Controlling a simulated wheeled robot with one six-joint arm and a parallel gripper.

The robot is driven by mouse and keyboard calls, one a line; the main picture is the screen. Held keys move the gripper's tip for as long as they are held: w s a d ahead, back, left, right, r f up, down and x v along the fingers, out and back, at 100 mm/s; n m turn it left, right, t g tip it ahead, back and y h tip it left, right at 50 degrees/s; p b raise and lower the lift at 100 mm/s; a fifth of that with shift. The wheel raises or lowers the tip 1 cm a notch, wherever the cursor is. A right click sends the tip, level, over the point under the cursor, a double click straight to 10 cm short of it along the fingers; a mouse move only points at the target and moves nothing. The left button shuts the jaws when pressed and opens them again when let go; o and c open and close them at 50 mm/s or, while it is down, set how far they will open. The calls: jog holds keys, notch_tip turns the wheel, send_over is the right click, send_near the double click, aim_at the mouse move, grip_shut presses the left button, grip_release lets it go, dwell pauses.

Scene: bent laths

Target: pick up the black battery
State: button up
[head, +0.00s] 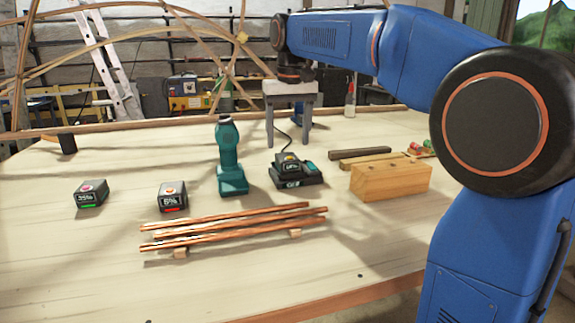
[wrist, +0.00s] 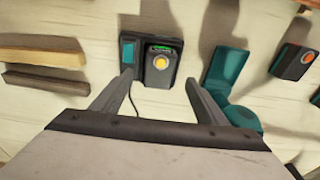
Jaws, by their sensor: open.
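Three black batteries show in the head view. One battery (head: 90,194) with a pink button and green bar lies at the left. A second battery (head: 172,196) with an orange button and red bar lies to its right; a battery with an orange button shows at the right in the wrist view (wrist: 294,61). The third battery (head: 288,163) sits in the black-and-teal charger (head: 296,181); its yellow button shows in the wrist view (wrist: 160,72). My gripper (head: 281,146) is open and empty above the charger. In the wrist view its fingertips (wrist: 160,79) frame that charger battery.
A teal drill body (head: 229,155) stands left of the charger. Copper rods (head: 235,228) lie on small blocks in front. A wooden block (head: 390,180) and dark and light bars (head: 359,152) lie to the right. The table's front left is clear.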

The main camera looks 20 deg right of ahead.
aim_at(288, 156)
jog(key=shift+w+f, duration=0.25)
jog(key=shift+f, duration=1.05)
jog(key=shift+w+f, duration=0.2)
jog(key=shift+f, duration=1.1)
jog(key=c, duration=1.4)
